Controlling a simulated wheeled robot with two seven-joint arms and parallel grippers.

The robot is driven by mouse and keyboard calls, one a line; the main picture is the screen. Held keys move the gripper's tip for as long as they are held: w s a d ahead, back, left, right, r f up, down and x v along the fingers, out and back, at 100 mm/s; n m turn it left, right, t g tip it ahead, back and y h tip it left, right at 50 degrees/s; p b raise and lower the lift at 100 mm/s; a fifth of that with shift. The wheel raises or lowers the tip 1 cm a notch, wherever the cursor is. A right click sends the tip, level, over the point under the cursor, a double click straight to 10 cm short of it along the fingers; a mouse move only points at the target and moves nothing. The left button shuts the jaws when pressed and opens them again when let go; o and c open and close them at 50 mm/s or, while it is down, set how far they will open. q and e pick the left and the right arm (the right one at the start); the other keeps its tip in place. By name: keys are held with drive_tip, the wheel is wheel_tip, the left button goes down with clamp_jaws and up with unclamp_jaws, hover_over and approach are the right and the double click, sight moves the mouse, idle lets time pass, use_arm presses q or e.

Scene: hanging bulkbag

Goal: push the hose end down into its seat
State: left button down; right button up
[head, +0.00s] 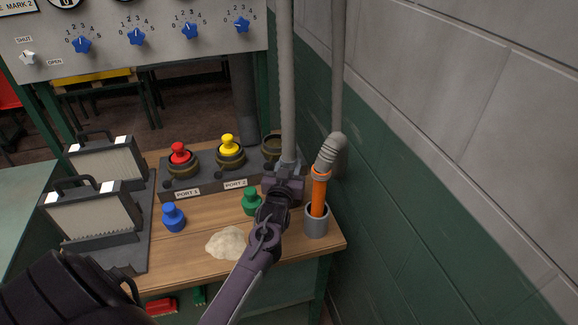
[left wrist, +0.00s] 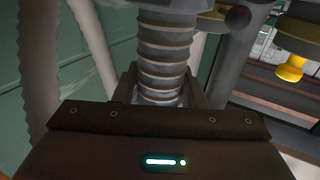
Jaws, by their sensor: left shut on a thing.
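A grey ribbed hose (head: 287,80) hangs down from above to my left gripper (head: 284,178), which is shut on it. In the left wrist view the ribbed hose (left wrist: 165,50) stands upright between the jaws (left wrist: 163,92). The hose's lower end is hidden by the gripper and its body. A dark ring-shaped seat (head: 271,147) without a coloured plug shows at the right end of the port block, just left of the hose and partly behind it. I cannot tell whether the hose end touches any seat. My right gripper is not in view.
A red plug (head: 180,153) and a yellow plug (head: 228,143) sit on the ports. Blue (head: 174,217) and green (head: 251,202) plugs stand on the bench, near a pale powder pile (head: 227,243). An orange nozzle (head: 319,192) stands in a grey cup (head: 317,221), close to the wall.

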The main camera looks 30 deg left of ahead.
use_arm(q)
drive_tip(key=shift+f, duration=0.1)
drive_tip(key=c, duration=0.8)
unclamp_jaws()
drive_tip(key=shift+c, duration=0.2)
drive_tip(key=shift+s, duration=0.1)
drive_tip(key=shift+s+d+f, duration=0.15)
drive_tip(key=shift+s+d, duration=0.05)
drive_tip(key=shift+s, duration=0.15)
drive_tip(key=b+v, duration=0.1)
drive_tip(key=v, duration=0.6)
drive_tip(key=shift+b, duration=0.3)
